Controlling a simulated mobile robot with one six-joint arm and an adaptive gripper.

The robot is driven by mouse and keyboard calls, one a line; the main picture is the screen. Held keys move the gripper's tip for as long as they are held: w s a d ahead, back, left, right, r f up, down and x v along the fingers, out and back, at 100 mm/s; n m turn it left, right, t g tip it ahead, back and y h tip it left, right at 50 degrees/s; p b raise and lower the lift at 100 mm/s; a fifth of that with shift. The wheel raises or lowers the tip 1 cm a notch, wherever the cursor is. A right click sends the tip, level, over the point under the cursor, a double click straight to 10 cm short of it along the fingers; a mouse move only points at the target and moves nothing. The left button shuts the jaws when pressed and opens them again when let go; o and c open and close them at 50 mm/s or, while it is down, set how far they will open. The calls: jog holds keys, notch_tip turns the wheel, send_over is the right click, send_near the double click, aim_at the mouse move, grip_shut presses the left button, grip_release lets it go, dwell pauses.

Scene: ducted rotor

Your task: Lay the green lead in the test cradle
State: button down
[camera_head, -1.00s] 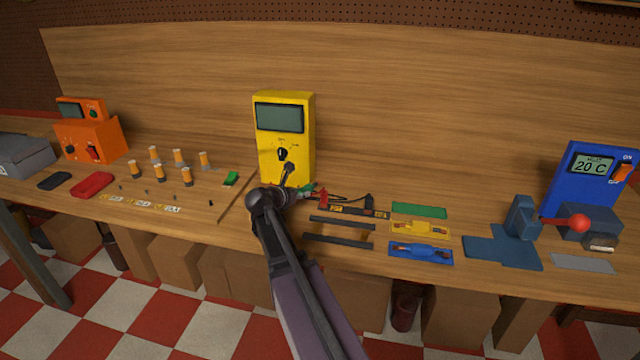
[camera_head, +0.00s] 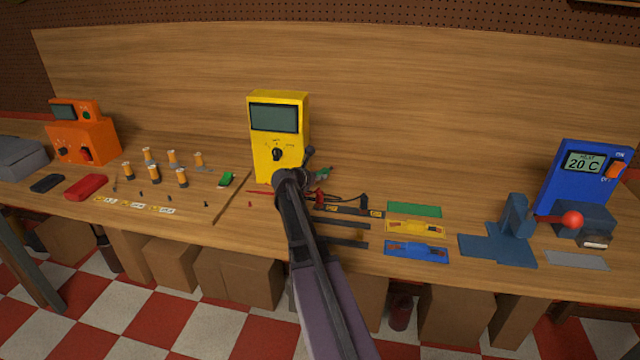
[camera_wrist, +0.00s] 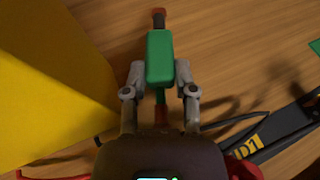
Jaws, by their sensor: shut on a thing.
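My gripper (camera_wrist: 160,78) is shut on the green lead (camera_wrist: 160,55), a green block with a reddish tip at each end. Its fingers grip the block from both sides, above the bench. In the head view the green lead (camera_head: 325,173) shows just right of the yellow meter, partly hidden by my arm. A black strip with yellow labels (camera_head: 350,210), which looks like the test cradle, lies on the bench in front of it. In the wrist view this strip (camera_wrist: 285,135), marked D1, is at the lower right, apart from the lead.
The yellow meter (camera_head: 278,135) stands close to the left of my gripper. Red and black clips with wires (camera_head: 363,201) sit by the strip. Two dark bars (camera_head: 342,242) lie in front.

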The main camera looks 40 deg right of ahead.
aim_at(320, 188)
jog(key=shift+d, duration=0.1)
jog(key=shift+w+d, duration=0.15)
jog(key=shift+d, duration=0.1)
jog(key=shift+d+f+b, duration=0.2)
jog(key=shift+f+b, duration=0.3)
jog(key=shift+d+f+b, duration=0.15)
jog(key=shift+f+b, duration=1.15)
jog(key=shift+f, duration=0.15)
jog(key=c, duration=0.7)
grip_release()
jog(key=shift+r, duration=0.2)
jog(key=shift+a+r, duration=0.15)
jog(key=shift+a, duration=0.1)
jog(key=p+v, duration=0.4)
jog(key=v, duration=0.7)
jog(key=shift+a+r+p, duration=0.1)
jog(key=shift+a+p, duration=0.1)
jog(key=shift+p, duration=0.15)
